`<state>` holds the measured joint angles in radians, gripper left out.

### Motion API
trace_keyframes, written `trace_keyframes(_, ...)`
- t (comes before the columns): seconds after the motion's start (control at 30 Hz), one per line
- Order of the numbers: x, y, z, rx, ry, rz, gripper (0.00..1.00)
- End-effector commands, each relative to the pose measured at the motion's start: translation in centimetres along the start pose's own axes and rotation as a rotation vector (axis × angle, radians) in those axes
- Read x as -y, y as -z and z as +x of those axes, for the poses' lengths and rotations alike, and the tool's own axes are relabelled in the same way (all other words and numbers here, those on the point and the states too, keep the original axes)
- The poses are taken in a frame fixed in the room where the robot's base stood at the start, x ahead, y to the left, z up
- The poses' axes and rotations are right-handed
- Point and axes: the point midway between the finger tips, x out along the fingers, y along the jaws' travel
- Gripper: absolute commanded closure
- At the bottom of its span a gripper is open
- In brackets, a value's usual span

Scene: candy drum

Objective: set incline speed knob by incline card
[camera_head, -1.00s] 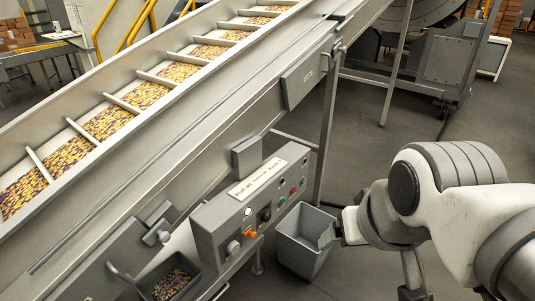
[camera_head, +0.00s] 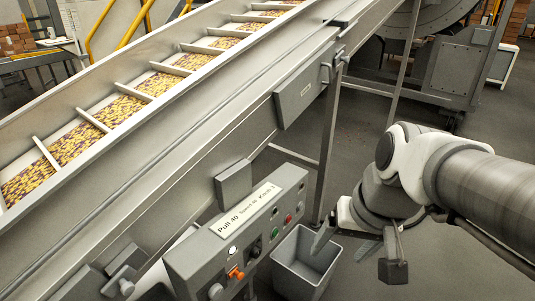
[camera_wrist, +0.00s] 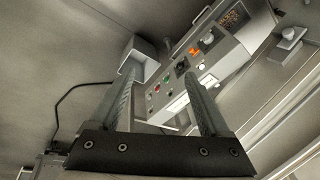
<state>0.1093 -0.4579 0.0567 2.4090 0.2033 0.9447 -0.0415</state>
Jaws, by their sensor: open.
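The grey control panel (camera_head: 205,253) hangs on the side of the incline conveyor. The panel face carries a grey knob (camera_head: 216,291), an orange handle (camera_head: 235,272), a black knob (camera_head: 254,251), a green button (camera_head: 276,232) and a red button (camera_head: 288,219). My gripper (camera_head: 328,246) is open and empty, to the right of the panel and apart from it. In the wrist view, the black knob (camera_wrist: 181,65) shows just beyond the open fingers (camera_wrist: 158,74).
A grey bin (camera_head: 297,270) stands below the panel's right end, close to my gripper. The conveyor (camera_head: 180,135) carries candy up to the right. A support leg (camera_head: 328,150) stands behind the bin. Floor to the right is open.

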Motion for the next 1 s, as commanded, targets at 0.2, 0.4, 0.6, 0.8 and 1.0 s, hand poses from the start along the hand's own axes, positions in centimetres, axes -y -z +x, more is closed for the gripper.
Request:
trace_keyframes(0.2, 0.8, 1.1, 6.2, 0.181, 0.111, 0.142, 0.20)
trace_keyframes(0.4, 1.6, 2.2, 11.5, 0.325, 0.232, 0.288, 0.20)
trace_keyframes(0.6, 1.9, 3.3, 16.9, 0.452, 0.367, 0.454, 0.20)
trace_keyframes(0.8, 1.8, 4.5, 22.4, 0.561, 0.516, 0.640, 0.20)
trace_keyframes(1.0, 1.2, 5.7, 27.9, 0.651, 0.678, 0.844, 0.20)
